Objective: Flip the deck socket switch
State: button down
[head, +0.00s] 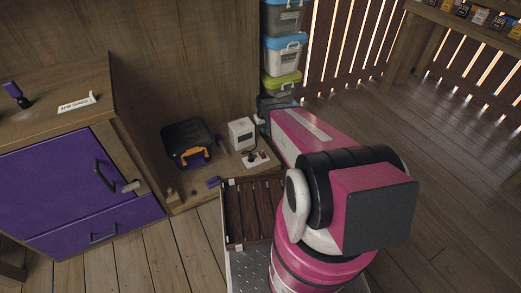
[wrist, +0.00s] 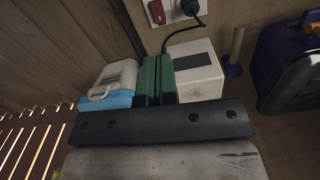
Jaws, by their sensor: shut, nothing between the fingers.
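The deck socket (head: 257,161) is a white plate on the wooden shelf, with a red switch (head: 250,157) and a black plug with a cable beside it. In the wrist view the socket (wrist: 170,17) is at the top edge, partly cut off. There the red switch (wrist: 157,12) is left of the black plug (wrist: 191,8). My gripper (wrist: 158,58) shows as two green fingers pressed together, with nothing between them. Its tips point toward the socket and are apart from it. In the head view my pink arm hides the gripper.
A white box (head: 242,133) stands behind the socket, close to my fingers in the wrist view. A black toolbox (head: 189,142) is left of it. Stacked lidded bins (head: 284,55) stand at the back. A purple cabinet (head: 75,190) is at left. Floor at right is clear.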

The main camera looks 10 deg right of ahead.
jog(key=n, duration=0.1)
send_over(261, 153)
notch_tip(261, 153, down, 10)
jog(key=shift+f, duration=0.2)
notch_tip(261, 153, down, 14)
dwell(0.3)
